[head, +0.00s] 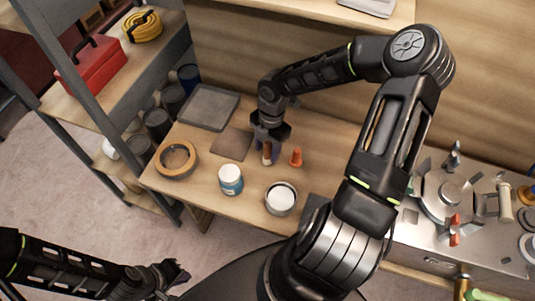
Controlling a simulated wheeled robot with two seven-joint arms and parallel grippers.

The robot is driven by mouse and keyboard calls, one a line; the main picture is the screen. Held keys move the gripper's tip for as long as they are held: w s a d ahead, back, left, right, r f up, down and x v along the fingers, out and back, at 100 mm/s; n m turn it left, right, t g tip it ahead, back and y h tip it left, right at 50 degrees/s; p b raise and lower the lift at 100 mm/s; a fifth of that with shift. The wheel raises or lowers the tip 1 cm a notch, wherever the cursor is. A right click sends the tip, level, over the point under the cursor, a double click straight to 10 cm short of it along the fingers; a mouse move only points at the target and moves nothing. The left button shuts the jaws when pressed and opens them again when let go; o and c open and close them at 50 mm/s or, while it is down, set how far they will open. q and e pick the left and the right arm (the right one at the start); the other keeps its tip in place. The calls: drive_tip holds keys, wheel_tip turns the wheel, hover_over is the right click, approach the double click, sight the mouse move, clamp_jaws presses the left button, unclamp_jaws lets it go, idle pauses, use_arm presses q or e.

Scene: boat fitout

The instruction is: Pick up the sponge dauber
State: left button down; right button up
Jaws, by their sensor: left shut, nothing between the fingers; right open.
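A small upright brown piece with a pale lower end, which looks like the sponge dauber (267,157), stands on the wooden bench (322,178). My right gripper (268,147) points down over it from above. Its fingers are open and appear to be on either side of the dauber's upper part; whether they touch it cannot be told. The gripper hides part of the dauber's top. My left gripper (181,273) is shut and empty, low at the lower left, away from the bench.
An orange piece (296,157) stands close right of the dauber. A jar with a blue label (230,180), a round tin (281,198), a tan ring (176,159), a brown square sheet (231,144) and a grey tray (208,107) are nearby. A metal unit (436,232) is at right.

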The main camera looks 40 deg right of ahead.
drive_tip(key=shift+f, duration=0.35)
idle(0.3)
clamp_jaws()
idle(0.4)
